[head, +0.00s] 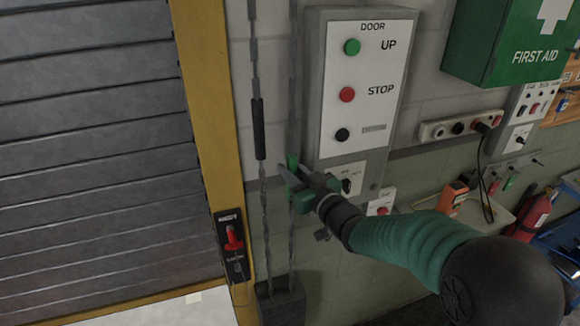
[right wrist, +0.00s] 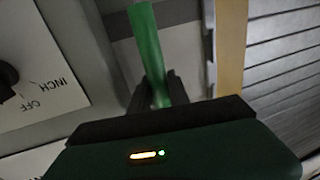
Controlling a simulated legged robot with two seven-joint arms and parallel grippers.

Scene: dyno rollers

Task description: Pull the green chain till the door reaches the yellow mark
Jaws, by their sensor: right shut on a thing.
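The grey slatted roller door (head: 95,140) fills the left of the head view. A strip of pale floor shows below its yellow bottom edge. Two chains hang beside the yellow door post (head: 205,110); the left one carries a black sleeve (head: 258,128). The right one has a green section (head: 292,161), the green chain. My right gripper (head: 290,178) is shut on this green section. In the right wrist view, the green piece (right wrist: 147,45) stands between the fingers (right wrist: 163,92). I cannot make out a separate yellow mark on the yellow post. My left gripper is out of view.
The door control box (head: 360,90) with UP and STOP buttons stands close to the right of the chains. A red-handled switch (head: 233,238) is on the post. A chain bin (head: 283,302) stands below. A green first aid box (head: 510,40) hangs at the upper right.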

